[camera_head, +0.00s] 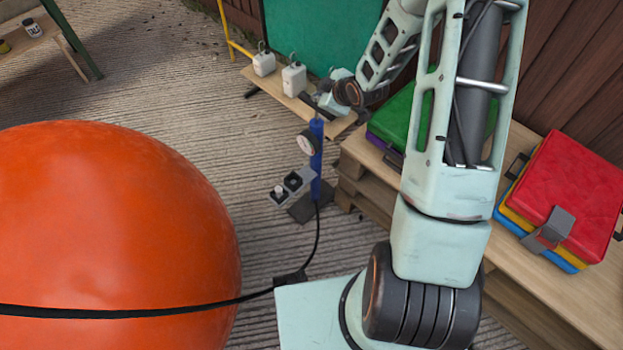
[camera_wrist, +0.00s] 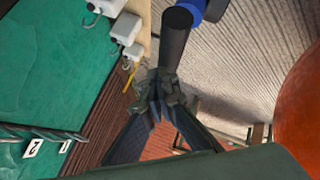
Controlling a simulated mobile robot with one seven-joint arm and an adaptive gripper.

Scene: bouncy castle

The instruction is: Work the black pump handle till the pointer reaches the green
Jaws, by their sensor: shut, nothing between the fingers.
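A blue upright pump (camera_head: 316,165) stands on a dark foot (camera_head: 303,208) in the head view. Its round dial (camera_head: 307,143) faces left; the pointer and the green are too small to read. In the wrist view the black pump handle (camera_wrist: 175,42) runs from the blue pump body (camera_wrist: 211,9) toward my fingertips. My gripper (camera_wrist: 165,85) is shut and empty, its tips at the handle's near end. I cannot tell whether they touch it. In the head view my gripper (camera_head: 322,101) is small, at the pump's top, and hides most of the handle.
White jugs (camera_head: 293,78) stand on a low bench (camera_head: 262,90) behind. A wooden platform (camera_head: 540,285) with coloured cases (camera_head: 575,180) is at right.

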